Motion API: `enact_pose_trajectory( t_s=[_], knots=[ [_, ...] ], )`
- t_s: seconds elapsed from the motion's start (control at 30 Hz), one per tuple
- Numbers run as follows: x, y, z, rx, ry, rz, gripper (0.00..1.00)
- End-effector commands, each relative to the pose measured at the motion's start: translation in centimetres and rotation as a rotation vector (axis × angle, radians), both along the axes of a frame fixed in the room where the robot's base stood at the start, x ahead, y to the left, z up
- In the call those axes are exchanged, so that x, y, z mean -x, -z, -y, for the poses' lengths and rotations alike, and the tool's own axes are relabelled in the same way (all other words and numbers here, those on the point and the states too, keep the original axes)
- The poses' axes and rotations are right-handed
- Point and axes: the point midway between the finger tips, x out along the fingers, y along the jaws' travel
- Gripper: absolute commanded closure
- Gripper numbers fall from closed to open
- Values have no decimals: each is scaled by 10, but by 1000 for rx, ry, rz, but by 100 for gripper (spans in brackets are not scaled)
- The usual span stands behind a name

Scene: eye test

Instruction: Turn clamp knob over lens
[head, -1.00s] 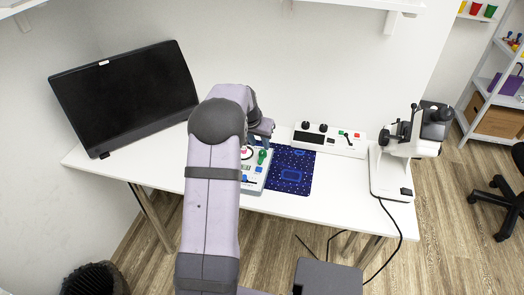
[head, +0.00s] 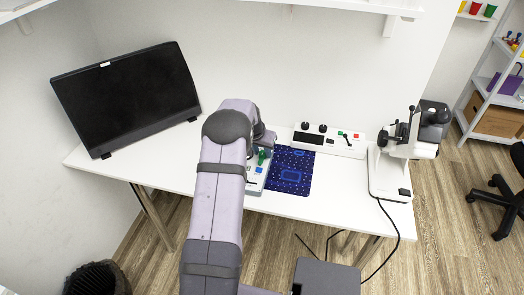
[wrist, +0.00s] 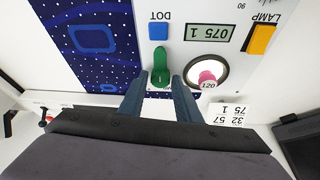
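The white instrument (head: 254,181) stands on the table, largely behind my arm in the head view. Its green knob (head: 263,157) is upright and also shows in the wrist view (wrist: 161,65). I take it for the clamp knob. To its right in the wrist view is a round, bright lens window (wrist: 218,66) with a pink piece (wrist: 207,79) marked 120 in it. My gripper (wrist: 159,82) is open, one finger on each side of the green knob, with small gaps visible. In the head view my gripper (head: 265,143) is just above the knob, partly hidden.
The instrument has a display (wrist: 209,33), a blue DOT button (wrist: 159,31) and an orange LAMP button (wrist: 261,40). A blue patterned mat (head: 291,180) lies beside it. A control box (head: 335,145), microscope-like stand (head: 387,175) and dark monitor (head: 125,98) are around. The table's front right is bare.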

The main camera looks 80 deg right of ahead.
Motion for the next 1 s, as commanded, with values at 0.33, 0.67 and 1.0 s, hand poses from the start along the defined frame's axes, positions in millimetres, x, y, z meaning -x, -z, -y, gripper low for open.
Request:
enact_pose_trajectory(
  t_s=[0.33, 0.67, 1.0],
  knots=[
    [0, 0, 0, 0, 4, 0, 99],
    [-2, 3, 1, 4, 116, 0, 99],
    [-4, 3, 2, 9, 396, -1, 99]
  ],
)
